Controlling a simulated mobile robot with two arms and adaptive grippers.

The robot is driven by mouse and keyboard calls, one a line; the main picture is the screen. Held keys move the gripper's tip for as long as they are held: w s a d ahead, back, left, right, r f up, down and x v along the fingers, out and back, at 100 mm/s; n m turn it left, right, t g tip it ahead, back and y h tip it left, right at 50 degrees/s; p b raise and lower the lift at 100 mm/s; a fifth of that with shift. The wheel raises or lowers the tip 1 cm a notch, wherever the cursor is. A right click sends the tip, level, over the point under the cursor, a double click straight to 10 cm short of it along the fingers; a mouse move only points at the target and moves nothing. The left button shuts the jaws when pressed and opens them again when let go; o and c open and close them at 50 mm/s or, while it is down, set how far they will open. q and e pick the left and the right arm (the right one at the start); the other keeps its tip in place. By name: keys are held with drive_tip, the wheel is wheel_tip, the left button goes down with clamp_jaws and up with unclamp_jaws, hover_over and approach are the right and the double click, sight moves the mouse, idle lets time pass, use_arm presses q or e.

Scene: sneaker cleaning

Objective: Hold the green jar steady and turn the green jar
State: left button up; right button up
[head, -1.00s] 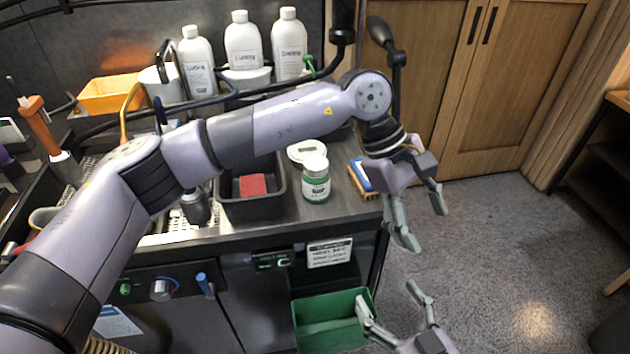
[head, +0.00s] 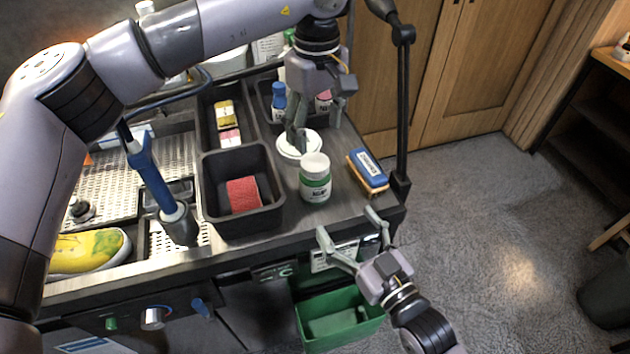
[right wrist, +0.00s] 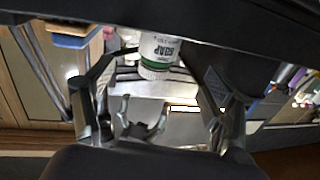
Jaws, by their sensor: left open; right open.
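The green jar (head: 315,188) stands upright near the front right of the counter, with a white lid and a green and white label. It also shows in the right wrist view (right wrist: 158,52), between my right fingers. My left gripper (head: 318,122) is open behind the jar, fingers pointing down, one over a round white dish (head: 290,152). My right gripper (head: 349,224) is open in front of and below the jar, near the counter's front edge, its fingers pointing up toward it. Neither gripper touches the jar.
A dark bin (head: 240,222) with a red sponge (head: 244,194) stands left of the jar. A blue and tan brush (head: 368,172) lies to its right, near a black post (head: 401,120). A green bin (head: 340,318) is below the counter front. A yellow-green sneaker (head: 90,250) lies at left.

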sight(315, 162)
use_arm(q)
drive_tip(key=shift+w+a+f, duration=0.15)
drive_tip(key=shift+w, duration=0.1)
use_arm(e)
drive_tip(key=x, duration=1.2)
drive_tip(key=shift+w+a+f, duration=0.1)
drive_tip(key=shift+w+a, duration=0.15)
drive_tip(key=shift+w, duration=0.1)
clamp_jaws()
use_arm(q)
drive_tip(key=m, duration=1.3)
drive_tip(key=shift+f, duration=0.35)
wheel_tip(315, 162, down, 7)
drive_tip(key=shift+f, duration=0.15)
drive_tip(key=shift+c, duration=0.4)
